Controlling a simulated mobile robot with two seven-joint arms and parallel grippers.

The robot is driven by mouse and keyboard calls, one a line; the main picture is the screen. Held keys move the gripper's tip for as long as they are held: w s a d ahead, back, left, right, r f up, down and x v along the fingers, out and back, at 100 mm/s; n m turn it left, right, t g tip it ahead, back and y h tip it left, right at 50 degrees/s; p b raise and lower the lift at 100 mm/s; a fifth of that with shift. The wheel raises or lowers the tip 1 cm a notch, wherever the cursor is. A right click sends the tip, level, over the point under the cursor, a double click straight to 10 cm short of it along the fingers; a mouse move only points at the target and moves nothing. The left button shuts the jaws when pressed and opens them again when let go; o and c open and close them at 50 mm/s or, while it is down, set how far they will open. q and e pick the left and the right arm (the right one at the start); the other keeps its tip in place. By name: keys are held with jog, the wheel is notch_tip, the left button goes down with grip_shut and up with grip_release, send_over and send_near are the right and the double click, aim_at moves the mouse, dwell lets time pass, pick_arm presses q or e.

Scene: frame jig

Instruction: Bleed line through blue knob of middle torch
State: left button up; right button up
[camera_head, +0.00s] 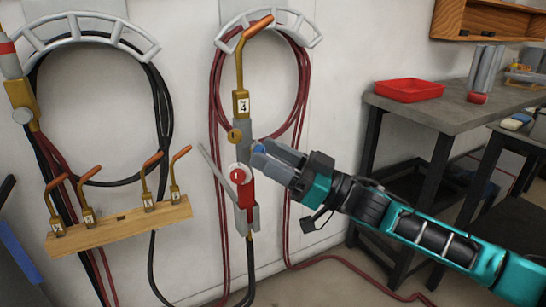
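The middle torch (241,104), with a copper tip and a tag reading 4, hangs upright on the wall in the head view. A brass-coloured knob (234,136) is on its left side. A small blue patch, apparently the blue knob (258,147), shows on its right side at my fingertips. My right gripper (268,152) reaches in from the right, with its fingertips at this knob. The fingers overlap, so I cannot tell whether they are closed on it. Below are a red valve part (246,192) and a grey lever (213,168). My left gripper is out of view.
A wooden rack (120,228) holds several copper torch tips at the left. Red hose (213,100) loops behind the torch from a wall hanger (298,24). A grey table (440,113) with a red tray (408,90) stands at the right.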

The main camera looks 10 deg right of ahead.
grip_shut()
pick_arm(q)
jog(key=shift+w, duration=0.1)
